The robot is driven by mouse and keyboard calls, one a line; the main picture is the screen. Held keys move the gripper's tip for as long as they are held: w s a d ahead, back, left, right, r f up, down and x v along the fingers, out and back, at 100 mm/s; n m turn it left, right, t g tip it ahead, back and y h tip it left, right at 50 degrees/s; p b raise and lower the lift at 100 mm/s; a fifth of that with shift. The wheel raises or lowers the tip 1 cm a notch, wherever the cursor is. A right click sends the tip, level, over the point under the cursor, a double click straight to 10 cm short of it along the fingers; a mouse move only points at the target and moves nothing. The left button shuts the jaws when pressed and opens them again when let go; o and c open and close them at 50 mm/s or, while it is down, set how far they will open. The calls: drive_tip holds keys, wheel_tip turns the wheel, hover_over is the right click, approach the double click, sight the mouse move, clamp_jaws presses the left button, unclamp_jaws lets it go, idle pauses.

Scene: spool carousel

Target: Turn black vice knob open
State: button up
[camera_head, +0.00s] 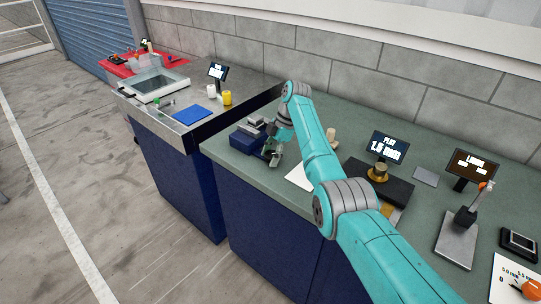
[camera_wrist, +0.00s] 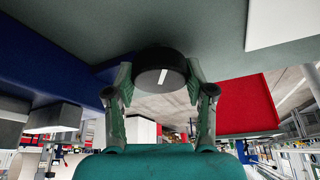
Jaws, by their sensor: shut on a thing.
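The blue vice (camera_head: 246,141) sits near the left end of the green-grey bench top, with grey jaws on top. In the wrist view its blue side (camera_wrist: 50,45) fills the left. The black knob (camera_wrist: 160,67) is round, with a white line on its face that is slightly tilted from vertical. My gripper (camera_wrist: 160,82) has a finger on each side of the knob and is shut on it. In the head view my gripper (camera_head: 272,156) is at the vice's front right, and the arm and fingers hide the knob.
A white sheet (camera_head: 299,178) lies right of the vice. Farther right are a dark block with a brass piece (camera_head: 378,173) and a display reading 1.5 mm (camera_head: 388,147). A metal-topped table (camera_head: 180,118) with a tray, blue mat and cups stands at left.

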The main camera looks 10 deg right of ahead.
sight(271, 154)
drive_tip(key=shift+n+g, duration=0.4)
drive_tip(key=shift+n, duration=0.7)
drive_tip(key=o, duration=1.1)
drive_tip(key=shift+o, duration=0.2)
wheel_tip(271, 154, up, 10)
